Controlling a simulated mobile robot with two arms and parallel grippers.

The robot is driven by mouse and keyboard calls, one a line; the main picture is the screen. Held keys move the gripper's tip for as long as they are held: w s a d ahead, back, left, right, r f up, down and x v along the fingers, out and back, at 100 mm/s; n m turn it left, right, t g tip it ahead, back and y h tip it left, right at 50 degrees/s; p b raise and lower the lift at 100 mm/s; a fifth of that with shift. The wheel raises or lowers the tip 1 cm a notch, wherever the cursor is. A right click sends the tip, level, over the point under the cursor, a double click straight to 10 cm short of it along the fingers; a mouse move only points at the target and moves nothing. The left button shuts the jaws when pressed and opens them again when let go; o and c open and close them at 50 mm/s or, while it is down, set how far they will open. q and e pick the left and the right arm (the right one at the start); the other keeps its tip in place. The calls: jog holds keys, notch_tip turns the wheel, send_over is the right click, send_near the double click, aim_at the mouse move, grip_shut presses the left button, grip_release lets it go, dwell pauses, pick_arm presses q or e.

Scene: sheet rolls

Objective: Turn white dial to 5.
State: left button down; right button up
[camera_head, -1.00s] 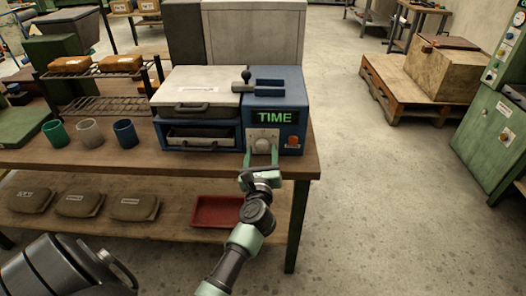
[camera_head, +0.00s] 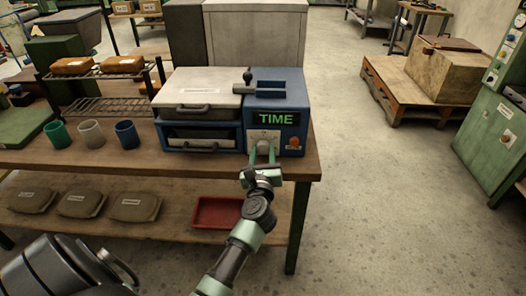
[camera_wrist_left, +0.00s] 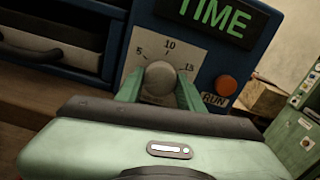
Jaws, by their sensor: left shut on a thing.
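The white dial (camera_head: 263,147) is a round knob on the front of the blue machine (camera_head: 275,98), under a green TIME display (camera_head: 275,118). In the left wrist view the dial (camera_wrist_left: 160,82) sits before a pale scale plate (camera_wrist_left: 168,50) marked 5, 10 and 15. My left gripper (camera_head: 264,155) is shut on the dial, with a green finger on each side; the fingers also show in the left wrist view (camera_wrist_left: 159,92). I cannot make out where the dial points. My right gripper is not in view.
An orange RUN button (camera_head: 295,143) is close to the right of the dial. A drawer (camera_head: 200,138) is at the left of the machine. Several cups (camera_head: 90,132) stand on the bench (camera_head: 100,158). A red tray (camera_head: 220,212) is on the shelf below. Open floor lies to the right.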

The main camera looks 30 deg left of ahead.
pick_arm(q)
jog(key=m+p, duration=0.2)
jog(key=shift+r+m, duration=0.1)
jog(key=shift+m, duration=0.3)
jog(key=m+p, duration=0.2)
jog(key=shift+m, duration=0.4)
jog(key=m+p, duration=0.2)
jog(key=m, duration=0.1)
jog(key=shift+m+p, duration=0.6)
jog(key=shift+m, duration=0.7)
jog(key=shift+f, duration=0.2)
jog(key=c, duration=0.9)
grip_release()
